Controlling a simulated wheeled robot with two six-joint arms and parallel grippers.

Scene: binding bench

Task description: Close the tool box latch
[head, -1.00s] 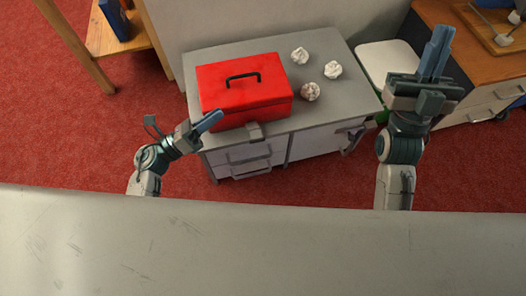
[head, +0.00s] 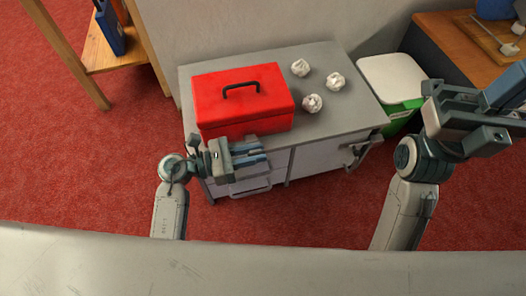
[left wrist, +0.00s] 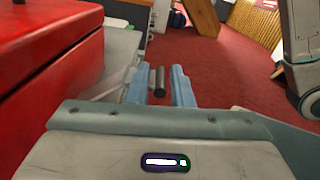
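The red tool box (head: 240,100) stands on the grey bench top with its lid down and its black handle (head: 241,90) on top. Its front wall fills the left of the left wrist view (left wrist: 45,60). I cannot make out the latch on its front; my left gripper is in front of that area. My left gripper (head: 262,160) is just in front of the box, fingers pointing right along it. In the left wrist view its blue fingers (left wrist: 160,88) stand apart. My right gripper (head: 510,92) is at the right edge, partly cut off.
Several white crumpled paper balls (head: 312,103) lie right of the box on the bench (head: 345,118). A bench handle (head: 358,152) sticks out at the right front. A green bin with a white lid (head: 390,78) and a wooden cabinet (head: 435,40) stand to the right.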

